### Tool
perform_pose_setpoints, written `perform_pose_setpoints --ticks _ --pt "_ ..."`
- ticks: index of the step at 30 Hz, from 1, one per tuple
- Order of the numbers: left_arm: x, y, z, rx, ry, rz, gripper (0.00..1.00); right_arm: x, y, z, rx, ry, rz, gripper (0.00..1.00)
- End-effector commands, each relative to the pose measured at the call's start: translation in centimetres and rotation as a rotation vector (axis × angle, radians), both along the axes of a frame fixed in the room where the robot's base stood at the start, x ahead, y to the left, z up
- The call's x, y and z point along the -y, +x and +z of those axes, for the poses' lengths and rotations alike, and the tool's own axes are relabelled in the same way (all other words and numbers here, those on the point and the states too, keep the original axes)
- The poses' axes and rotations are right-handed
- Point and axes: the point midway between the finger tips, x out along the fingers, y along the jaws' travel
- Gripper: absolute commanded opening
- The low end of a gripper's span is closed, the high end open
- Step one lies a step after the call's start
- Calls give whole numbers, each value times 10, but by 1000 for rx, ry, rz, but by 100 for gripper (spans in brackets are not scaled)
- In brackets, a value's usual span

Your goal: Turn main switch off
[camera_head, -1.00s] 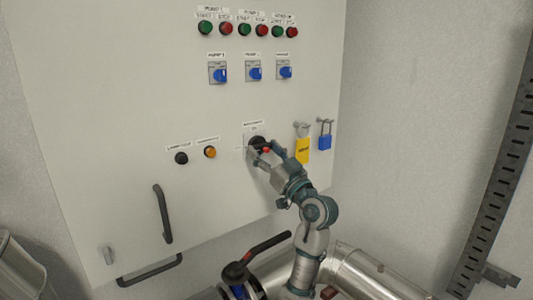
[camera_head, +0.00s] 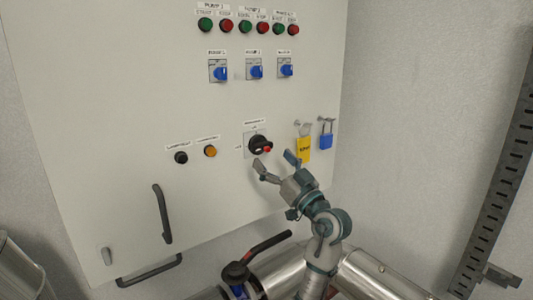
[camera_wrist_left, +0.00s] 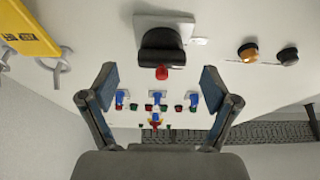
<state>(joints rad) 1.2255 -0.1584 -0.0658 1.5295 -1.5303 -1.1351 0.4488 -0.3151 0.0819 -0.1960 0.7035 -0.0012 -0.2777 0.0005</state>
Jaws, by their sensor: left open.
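The main switch (camera_head: 260,146) is a black rotary knob with a red tip, on a pale plate low on the cabinet front. Its red tip is at the lower right in the head view. The small labels around it are too blurred to read. It also shows in the left wrist view (camera_wrist_left: 162,50), with the red tip towards my gripper. My left gripper (camera_head: 275,161) is open and empty, just below and in front of the switch, apart from it. Its two fingers also show in the left wrist view (camera_wrist_left: 158,82). My right gripper is not in view.
A black-and-red lever valve (camera_head: 262,250) and steel pipes lie below. The cabinet handle (camera_head: 162,214) is lower left.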

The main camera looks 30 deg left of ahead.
Motion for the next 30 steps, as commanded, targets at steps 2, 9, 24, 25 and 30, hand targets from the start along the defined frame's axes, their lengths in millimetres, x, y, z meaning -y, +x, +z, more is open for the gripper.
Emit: perform_pose_setpoints --ticks 2,9,24,25,30 --pt "17 -5 -9 -2 0 -4 88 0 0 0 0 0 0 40" --pt "55 -20 -27 -3 -2 -2 88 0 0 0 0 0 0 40" --pt "67 -25 -33 -3 -2 0 88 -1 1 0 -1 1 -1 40" --pt "67 -25 -33 -3 -2 0 88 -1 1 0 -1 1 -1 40" --pt "68 -23 -35 -10 0 -3 88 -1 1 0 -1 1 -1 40"
